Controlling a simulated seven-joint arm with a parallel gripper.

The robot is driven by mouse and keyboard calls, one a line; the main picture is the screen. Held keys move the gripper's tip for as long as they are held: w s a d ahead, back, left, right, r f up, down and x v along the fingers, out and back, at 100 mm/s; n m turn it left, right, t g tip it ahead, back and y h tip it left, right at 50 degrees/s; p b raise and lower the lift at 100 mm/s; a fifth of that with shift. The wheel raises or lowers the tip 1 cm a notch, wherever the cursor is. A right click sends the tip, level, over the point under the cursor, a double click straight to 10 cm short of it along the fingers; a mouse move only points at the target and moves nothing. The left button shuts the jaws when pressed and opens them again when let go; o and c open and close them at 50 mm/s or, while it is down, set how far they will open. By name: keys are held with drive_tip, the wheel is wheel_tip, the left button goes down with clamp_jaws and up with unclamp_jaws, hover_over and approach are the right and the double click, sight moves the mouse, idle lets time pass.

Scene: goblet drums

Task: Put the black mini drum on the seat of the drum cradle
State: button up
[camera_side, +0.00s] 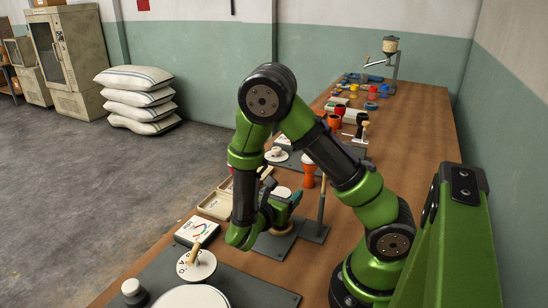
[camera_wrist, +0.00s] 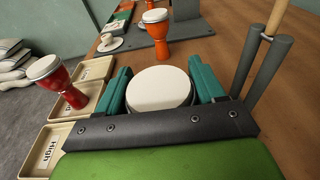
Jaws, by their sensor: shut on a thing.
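The black mini drum (camera_wrist: 160,88) shows its round cream head and a dark rim in the wrist view. My gripper (camera_wrist: 162,92) is shut on it, with a teal finger on either side. In the side view my gripper (camera_side: 286,205) is low over a dark base plate (camera_side: 270,245) with a tan round piece (camera_side: 283,228) on it, which looks like the drum cradle's seat. The drum's lower body is hidden, so I cannot tell whether it touches the seat.
A grey post with a wooden rod (camera_wrist: 265,50) stands close on the right. An orange drum (camera_wrist: 156,38) stands beyond the gripper. A white box (camera_side: 196,231) lies nearer the table's front.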

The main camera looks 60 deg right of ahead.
drive_tip(key=o, duration=1.1)
drive_tip(key=shift+f, duration=0.15)
drive_tip(key=shift+r, duration=0.2)
drive_tip(key=a+r, duration=0.2)
drive_tip(key=a, duration=0.9)
drive_tip(key=s+a+r+m+t+y, duration=0.1)
drive_tip(key=a+r+m+t+y, duration=0.1)
drive_tip(key=r+m+y, duration=0.3)
drive_tip(key=s+a+r+m+t+y, duration=0.1)
drive_tip(key=a+r+m+t+y, duration=0.1)
drive_tip(key=m+y, duration=0.5)
drive_tip(key=s+a+r+m+t+y, duration=0.1)
drive_tip(key=a+r+m+t+y, duration=0.1)
drive_tip(key=r+m+y, duration=0.4)
drive_tip(key=shift+r+m+t, duration=0.4)
drive_tip(key=shift+m, duration=0.6)
drive_tip(key=shift+r+m+t, duration=0.4)
drive_tip(key=shift+m, duration=0.6)
